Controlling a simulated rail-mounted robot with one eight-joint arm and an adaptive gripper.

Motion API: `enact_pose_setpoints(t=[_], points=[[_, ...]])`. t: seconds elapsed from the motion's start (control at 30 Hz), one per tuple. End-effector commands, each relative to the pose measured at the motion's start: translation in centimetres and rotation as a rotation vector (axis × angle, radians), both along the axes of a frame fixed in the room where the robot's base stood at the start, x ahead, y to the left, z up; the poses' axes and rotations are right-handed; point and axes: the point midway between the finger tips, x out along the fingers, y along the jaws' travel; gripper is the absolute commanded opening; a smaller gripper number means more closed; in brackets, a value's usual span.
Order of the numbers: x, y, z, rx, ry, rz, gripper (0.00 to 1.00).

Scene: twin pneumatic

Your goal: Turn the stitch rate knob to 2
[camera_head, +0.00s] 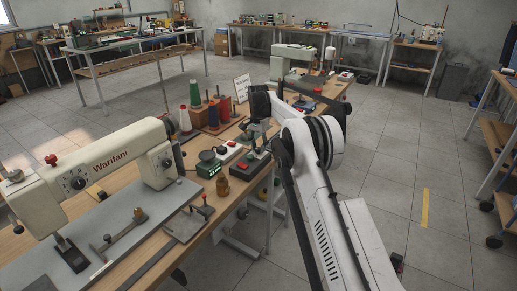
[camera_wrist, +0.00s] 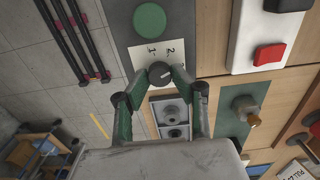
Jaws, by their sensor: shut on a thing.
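The stitch rate knob (camera_wrist: 160,72) is a small dark round knob with a pale mark on its top, in the upper middle of the wrist view. In the head view my gripper (camera_head: 257,138) is over the workbench, and the knob is hidden there.
A green button (camera_wrist: 149,19) is on the same box. A white box with a red button (camera_wrist: 268,54) lies to the right. A panel with two round fittings (camera_wrist: 172,118) is below the knob. Thread spools (camera_head: 212,113) and a sewing machine (camera_head: 108,160) stand on the bench.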

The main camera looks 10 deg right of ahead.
Motion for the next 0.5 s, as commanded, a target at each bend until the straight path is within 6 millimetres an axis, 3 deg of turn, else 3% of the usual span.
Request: enact_pose_setpoints(t=[0.5], points=[[0.06, 0.09, 0.01, 0.0, 0.0, 0.376, 0.0]])
